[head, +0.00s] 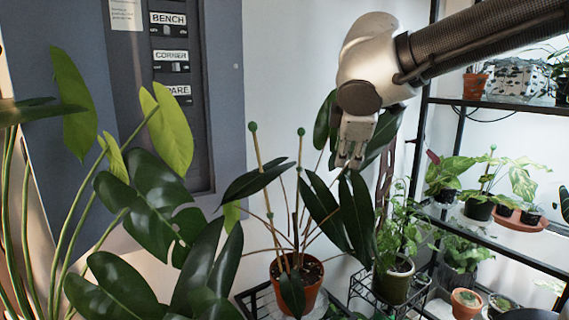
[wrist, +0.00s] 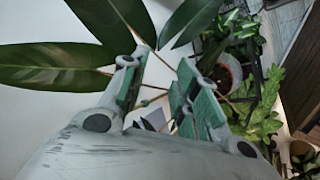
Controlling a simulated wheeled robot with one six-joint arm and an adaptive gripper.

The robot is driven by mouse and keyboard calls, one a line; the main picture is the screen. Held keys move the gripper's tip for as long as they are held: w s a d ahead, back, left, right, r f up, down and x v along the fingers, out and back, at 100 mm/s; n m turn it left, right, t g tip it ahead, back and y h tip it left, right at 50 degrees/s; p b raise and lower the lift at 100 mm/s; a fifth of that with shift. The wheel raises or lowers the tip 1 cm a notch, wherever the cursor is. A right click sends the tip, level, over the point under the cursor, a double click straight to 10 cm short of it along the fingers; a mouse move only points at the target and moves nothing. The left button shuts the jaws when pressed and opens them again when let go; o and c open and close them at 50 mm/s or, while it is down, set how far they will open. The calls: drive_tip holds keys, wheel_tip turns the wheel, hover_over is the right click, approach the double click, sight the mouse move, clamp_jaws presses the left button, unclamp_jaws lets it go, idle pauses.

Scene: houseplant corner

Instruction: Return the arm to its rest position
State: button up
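My arm reaches in from the upper right in the head view, and my gripper (head: 350,160) points down among the upper leaves of a potted plant with dark leaves (head: 343,215). In the wrist view my gripper (wrist: 163,64) has its two green-padded fingers apart. Thin stems and pale wall show through the gap, and I see nothing held. Long dark leaves (wrist: 55,65) lie close beside and beyond the fingertips. I cannot tell whether any leaf touches a finger.
The plant's terracotta pot (head: 298,283) stands low in the middle. A large-leaved plant (head: 150,200) fills the left foreground. A grey panel with labelled switches (head: 171,55) is behind it. A black-framed shelf (head: 500,103) with several pots stands right, beneath my arm.

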drive_tip(key=s+d+f+m+g, duration=0.1)
drive_tip(key=s+d+f+m, duration=0.2)
drive_tip(key=s+d+m, duration=0.2)
drive_tip(key=s+d+f+m+g, duration=0.1)
drive_tip(key=s+d+f+m, duration=0.2)
drive_tip(key=s+d+m, duration=0.2)
drive_tip(key=s+d+f+m+g+y, duration=0.1)
drive_tip(key=s+d+f+m, duration=0.3)
drive_tip(key=s+d, duration=0.3)
drive_tip(key=d+m, duration=0.1)
drive_tip(key=d, duration=0.2)
drive_tip(key=shift+s+d+m+g, duration=0.25)
drive_tip(key=shift+s+m+g, duration=0.05)
